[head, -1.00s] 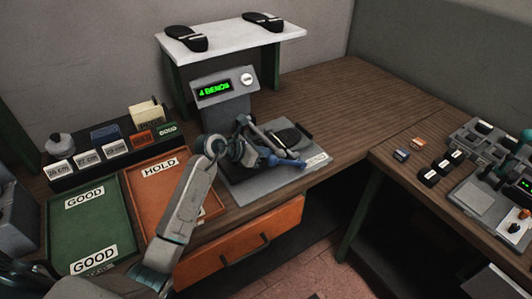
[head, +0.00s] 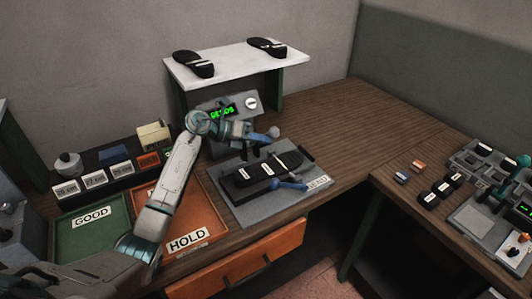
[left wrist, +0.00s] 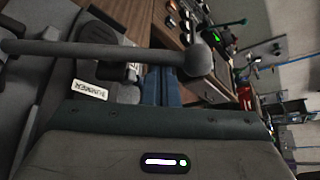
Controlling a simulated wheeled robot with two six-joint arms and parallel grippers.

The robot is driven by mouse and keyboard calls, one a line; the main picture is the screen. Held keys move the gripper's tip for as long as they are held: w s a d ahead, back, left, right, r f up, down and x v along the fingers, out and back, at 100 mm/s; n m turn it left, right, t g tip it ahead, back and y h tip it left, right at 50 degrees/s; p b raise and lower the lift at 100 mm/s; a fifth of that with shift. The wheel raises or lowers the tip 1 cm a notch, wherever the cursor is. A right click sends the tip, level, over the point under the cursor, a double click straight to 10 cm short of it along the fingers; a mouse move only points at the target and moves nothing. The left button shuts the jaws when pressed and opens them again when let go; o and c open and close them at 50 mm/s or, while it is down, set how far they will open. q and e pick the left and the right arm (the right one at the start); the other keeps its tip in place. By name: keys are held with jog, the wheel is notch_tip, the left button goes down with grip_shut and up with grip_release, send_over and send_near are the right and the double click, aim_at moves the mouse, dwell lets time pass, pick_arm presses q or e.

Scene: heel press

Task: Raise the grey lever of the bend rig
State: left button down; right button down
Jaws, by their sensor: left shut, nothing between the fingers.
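The bend rig's grey base plate (head: 240,213) lies on the wooden desk in the head view, with a black sole (head: 283,162) on it. A blue handle (head: 290,185) lies low across the plate's front. The grey lever ends in a round knob (head: 273,131), held up above the plate; in the left wrist view its bar (left wrist: 110,50) runs across the top to the knob (left wrist: 200,60). My left gripper (head: 256,136) is close beside the lever, shut and empty; its blue fingers (left wrist: 160,85) show just below the bar. I cannot tell whether they touch it.
The rig's display (head: 220,112) is partly covered by my left arm. A white shelf (head: 225,66) with two soles stands behind. A green tray (head: 75,240) and an orange HOLD tray (head: 205,215) lie left of the rig. Bare desk (head: 340,120) lies to its right.

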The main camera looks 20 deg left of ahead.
pick_arm(q)
jog(key=w+a+r+n+h+b, duration=0.2)
jog(key=w+a+r+n, duration=0.1)
jog(key=w+a+r, duration=0.1)
jog(key=shift+a+r+n+g+h, duration=0.3)
jog(key=shift+a+r+g+h, duration=0.1)
jog(key=shift+a, duration=0.15)
jog(key=shift+r, duration=0.15)
dwell(0.3)
